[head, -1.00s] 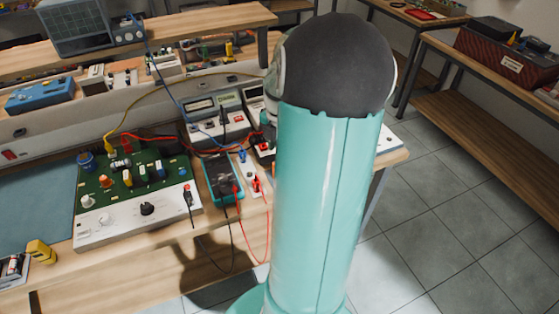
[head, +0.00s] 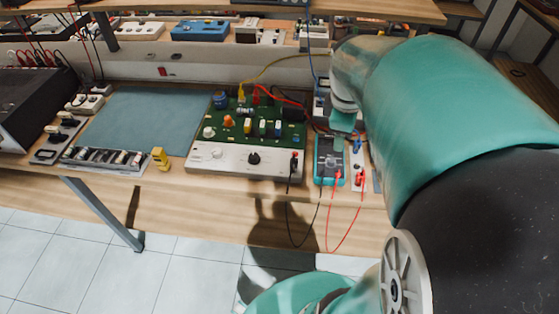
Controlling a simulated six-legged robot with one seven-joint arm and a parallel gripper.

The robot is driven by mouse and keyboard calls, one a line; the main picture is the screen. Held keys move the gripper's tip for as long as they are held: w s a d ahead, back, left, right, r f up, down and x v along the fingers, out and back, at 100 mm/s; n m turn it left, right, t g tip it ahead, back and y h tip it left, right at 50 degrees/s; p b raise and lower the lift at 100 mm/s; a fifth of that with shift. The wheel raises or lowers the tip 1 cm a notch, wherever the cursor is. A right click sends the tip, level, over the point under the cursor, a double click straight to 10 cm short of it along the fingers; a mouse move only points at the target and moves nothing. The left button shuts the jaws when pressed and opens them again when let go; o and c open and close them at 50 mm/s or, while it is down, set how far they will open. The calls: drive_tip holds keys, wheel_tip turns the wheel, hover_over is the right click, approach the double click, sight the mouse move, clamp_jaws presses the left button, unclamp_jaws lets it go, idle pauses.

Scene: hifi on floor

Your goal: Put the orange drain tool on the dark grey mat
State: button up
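I see no orange drain tool in the head view. A flat blue-grey mat (head: 140,117) lies on the workbench, left of the green circuit board; I cannot tell if it is the dark grey mat. No other mat shows. My teal arm fills the right side of the view and hides part of the bench and floor there. My gripper's fingers do not show.
The workbench (head: 200,185) holds a green circuit board (head: 265,112), a teal multimeter (head: 328,158) with looping leads, a small yellow block (head: 160,158) and a black box (head: 30,105). A shelf stands behind. Tiled floor (head: 60,260) is clear at lower left.

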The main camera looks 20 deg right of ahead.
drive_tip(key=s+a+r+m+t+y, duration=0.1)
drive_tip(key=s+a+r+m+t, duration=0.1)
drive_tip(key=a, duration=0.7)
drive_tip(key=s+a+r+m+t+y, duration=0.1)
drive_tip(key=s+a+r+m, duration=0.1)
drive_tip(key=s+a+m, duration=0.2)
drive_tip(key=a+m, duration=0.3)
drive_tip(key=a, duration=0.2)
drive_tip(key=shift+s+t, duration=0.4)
